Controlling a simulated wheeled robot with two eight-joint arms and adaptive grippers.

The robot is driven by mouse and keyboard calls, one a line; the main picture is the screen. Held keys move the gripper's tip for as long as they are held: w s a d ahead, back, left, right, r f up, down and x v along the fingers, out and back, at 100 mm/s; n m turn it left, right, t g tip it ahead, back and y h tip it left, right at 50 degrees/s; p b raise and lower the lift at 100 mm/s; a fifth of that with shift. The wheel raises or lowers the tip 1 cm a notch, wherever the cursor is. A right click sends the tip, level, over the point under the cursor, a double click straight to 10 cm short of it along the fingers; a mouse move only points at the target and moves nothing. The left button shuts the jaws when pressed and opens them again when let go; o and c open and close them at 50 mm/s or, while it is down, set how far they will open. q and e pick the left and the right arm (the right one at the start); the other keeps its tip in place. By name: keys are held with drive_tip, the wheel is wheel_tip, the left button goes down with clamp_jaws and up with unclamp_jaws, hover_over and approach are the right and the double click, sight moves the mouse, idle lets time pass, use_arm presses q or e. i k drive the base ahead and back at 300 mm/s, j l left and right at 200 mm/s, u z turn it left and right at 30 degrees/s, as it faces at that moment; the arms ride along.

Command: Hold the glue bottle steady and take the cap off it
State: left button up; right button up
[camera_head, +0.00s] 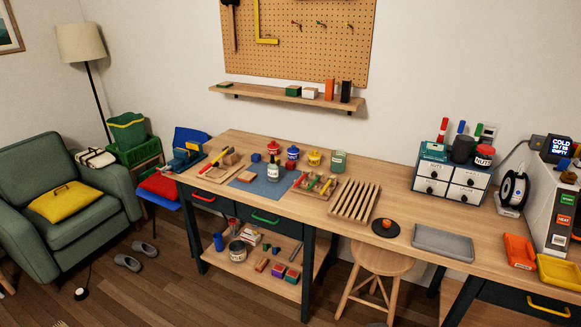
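A small pale bottle with a printed label, which looks like the glue bottle (272,173), stands upright on the blue mat (247,183) on the workbench. Its narrow top points up, and a dark cap seems to be on it, though it is too small to tell clearly. Neither of my grippers is in view, and nothing is touching the bottle.
Red, blue and yellow jars and a green jar (338,161) stand behind the bottle. A tool tray (315,187) and a slatted rack (354,200) lie to its right, wooden pieces (222,160) to its left. The bench front (300,218) has free room.

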sight(272, 168)
drive_tip(key=z, duration=0.35)
drive_tip(key=i+j+z, duration=0.15)
drive_tip(key=j+z, duration=0.15)
drive_tip(key=i+j+z, duration=0.1)
drive_tip(key=j+z, duration=0.55)
drive_tip(key=i+j, duration=0.05)
